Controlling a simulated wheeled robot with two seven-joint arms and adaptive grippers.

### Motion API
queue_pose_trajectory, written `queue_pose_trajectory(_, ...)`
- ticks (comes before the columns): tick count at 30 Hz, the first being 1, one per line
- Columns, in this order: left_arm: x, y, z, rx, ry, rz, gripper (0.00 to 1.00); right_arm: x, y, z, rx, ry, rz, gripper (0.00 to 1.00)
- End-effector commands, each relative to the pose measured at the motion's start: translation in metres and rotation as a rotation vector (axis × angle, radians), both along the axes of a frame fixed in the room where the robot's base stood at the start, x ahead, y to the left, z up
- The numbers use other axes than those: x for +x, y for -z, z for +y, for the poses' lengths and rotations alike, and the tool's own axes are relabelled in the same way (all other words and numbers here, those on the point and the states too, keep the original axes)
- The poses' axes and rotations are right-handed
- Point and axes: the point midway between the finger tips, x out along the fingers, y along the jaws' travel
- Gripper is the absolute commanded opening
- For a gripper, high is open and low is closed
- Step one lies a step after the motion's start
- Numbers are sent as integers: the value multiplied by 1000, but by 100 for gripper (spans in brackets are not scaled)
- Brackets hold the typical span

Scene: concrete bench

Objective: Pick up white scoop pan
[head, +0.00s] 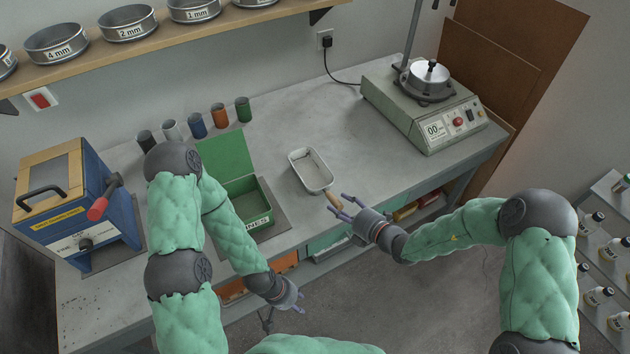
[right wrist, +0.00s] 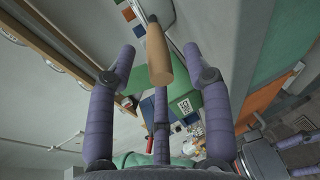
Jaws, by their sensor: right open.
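The white scoop pan (head: 311,170) lies on the bench, its wooden handle (head: 334,201) pointing toward the front edge. In the right wrist view the handle (right wrist: 158,55) shows large, between and beyond the fingers, and part of the pan shows at the top. My right gripper (head: 345,205) is open at the handle's end, with its fingers on either side of it; I cannot tell whether any finger touches it.
An open green box (head: 262,232) stands left of the pan. A blue machine (head: 75,205) is at the left end, a sieve shaker (head: 420,105) at the right. Several coloured cups (head: 219,117) line the back. The bench (head: 290,125) is clear behind the pan.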

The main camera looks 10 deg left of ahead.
Motion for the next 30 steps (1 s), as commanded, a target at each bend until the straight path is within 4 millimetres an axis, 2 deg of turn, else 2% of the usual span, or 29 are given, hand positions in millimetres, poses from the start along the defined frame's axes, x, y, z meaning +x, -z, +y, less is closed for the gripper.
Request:
queue_pose_trajectory(1, 0, 6, 0, 0, 0, 0, 40, 4, 5, 6, 0, -4, -1, 51)
queue_pose_trajectory(6, 0, 9, 0, 0, 0, 0, 40, 14, 8, 16, 0, -2, -2, 51)
queue_pose_trajectory(13, 0, 8, 0, 0, 0, 0, 40, 15, 7, 16, -1, 0, -1, 51)
queue_pose_trajectory(14, 0, 8, 0, 0, 0, 0, 40, 15, 7, 16, -1, 0, -1, 48)
queue_pose_trajectory(19, 0, 8, 0, 0, 0, 0, 40, 15, 7, 16, -1, 0, -1, 0)
queue_pose_trajectory(30, 0, 7, 0, 0, 0, 0, 40, 14, 6, 16, -1, -1, 0, 0)
